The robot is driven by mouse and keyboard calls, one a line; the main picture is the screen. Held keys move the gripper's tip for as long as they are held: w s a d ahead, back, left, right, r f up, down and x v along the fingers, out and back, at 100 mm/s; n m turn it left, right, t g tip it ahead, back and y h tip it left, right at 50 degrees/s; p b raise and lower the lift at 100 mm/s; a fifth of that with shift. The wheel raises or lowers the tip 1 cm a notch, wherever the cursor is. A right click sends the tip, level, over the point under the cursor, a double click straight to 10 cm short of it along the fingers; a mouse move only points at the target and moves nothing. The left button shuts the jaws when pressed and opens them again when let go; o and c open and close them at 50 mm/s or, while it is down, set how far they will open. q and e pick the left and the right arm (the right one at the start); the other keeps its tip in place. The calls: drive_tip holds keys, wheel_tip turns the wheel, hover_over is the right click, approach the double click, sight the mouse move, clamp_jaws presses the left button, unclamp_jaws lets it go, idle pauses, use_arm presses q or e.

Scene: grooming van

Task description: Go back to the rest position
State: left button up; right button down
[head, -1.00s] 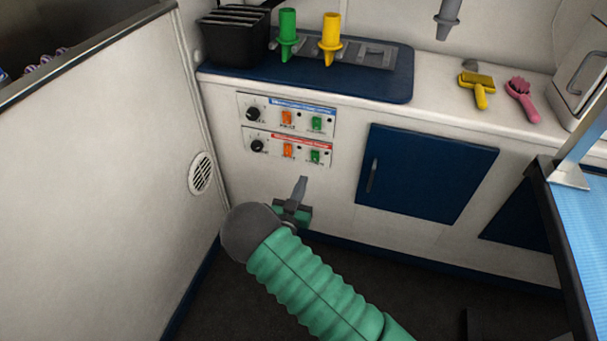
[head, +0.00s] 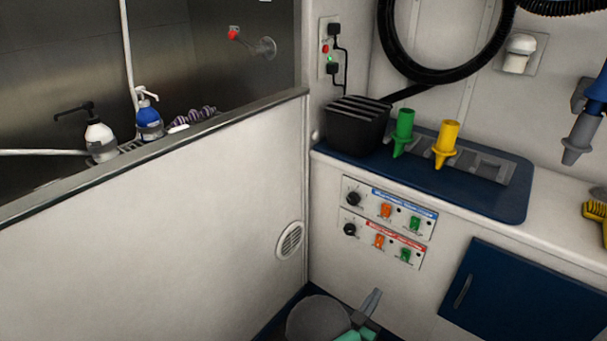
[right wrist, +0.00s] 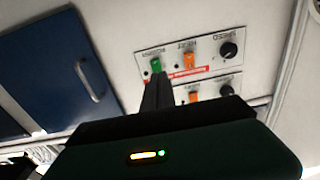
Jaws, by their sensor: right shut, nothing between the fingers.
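My right gripper (head: 372,303) is at the bottom of the head view, low in front of the white cabinet and below the two control panels. Its fingers are shut with nothing between them. In the right wrist view the closed fingers (right wrist: 156,95) stand in front of the panels, which appear upside down. The upper panel (head: 390,209) has a blue strip and the lower panel (head: 381,238) a red strip. Each has a black knob, an orange switch and a green switch. My left gripper is not in view.
A blue mat (head: 505,205) on the counter bears a black slotted box (head: 355,128), a green nozzle (head: 403,130) and a yellow nozzle (head: 446,143). A blue cabinet door (head: 520,290) is at right. A tub wall (head: 170,220) stands at left, with pump bottles (head: 149,120) behind it.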

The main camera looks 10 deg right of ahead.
drive_tip(key=s+a+r+n+g+y, duration=0.1)
drive_tip(key=a+n+g+y, duration=0.3)
drive_tip(key=a+y, duration=0.6)
drive_tip(key=s+r+n+g+y+p, duration=0.1)
drive_tip(key=s+r+n+g+y, duration=0.15)
drive_tip(key=s, duration=0.75)
drive_tip(key=s+r+n+g+y+p, duration=0.1)
drive_tip(key=s+r+n+g, duration=0.25)
drive_tip(key=s, duration=0.55)
wheel_tip(320, 180, up, 36)
drive_tip(key=p, duration=3.5)
drive_tip(key=shift+w+f+p, duration=0.2)
drive_tip(key=shift+f+p, duration=0.05)
drive_tip(key=shift+p, duration=0.1)
